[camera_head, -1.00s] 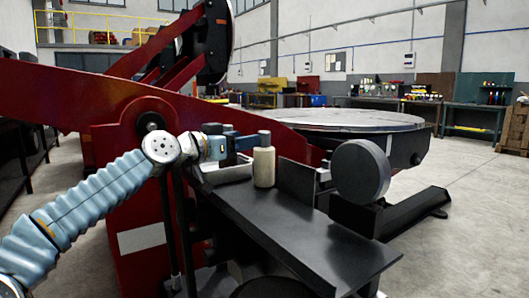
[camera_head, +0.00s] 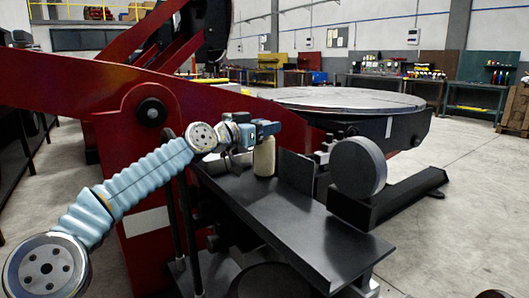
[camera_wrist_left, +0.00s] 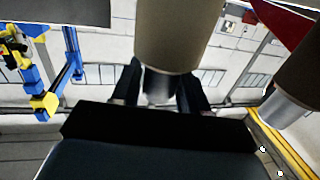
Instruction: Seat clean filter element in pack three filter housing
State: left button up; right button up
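A cream cylinder (camera_head: 264,157) stands upright on a dark shelf (camera_head: 290,225); I take it for a filter element, and cannot tell if it is clean. My left gripper (camera_head: 268,128) is at its top. In the left wrist view, the fingers (camera_wrist_left: 163,88) lie on both sides of the grey neck of a cylinder (camera_wrist_left: 180,35). Whether they press on it is not clear. A second cylinder with a grey end (camera_wrist_left: 305,80) is at the right edge of that view. I cannot make out the pack three housing for sure. My right gripper is out of view.
A dark round drum (camera_head: 357,167) stands right of the shelf, beside a low upright plate (camera_head: 296,171). The red positioner frame (camera_head: 75,90) rises behind my left arm. The large round table (camera_head: 345,103) lies beyond. Open floor is at the right.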

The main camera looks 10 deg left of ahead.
pick_arm(q)
grip_shut()
jog(key=shift+r, duration=0.1)
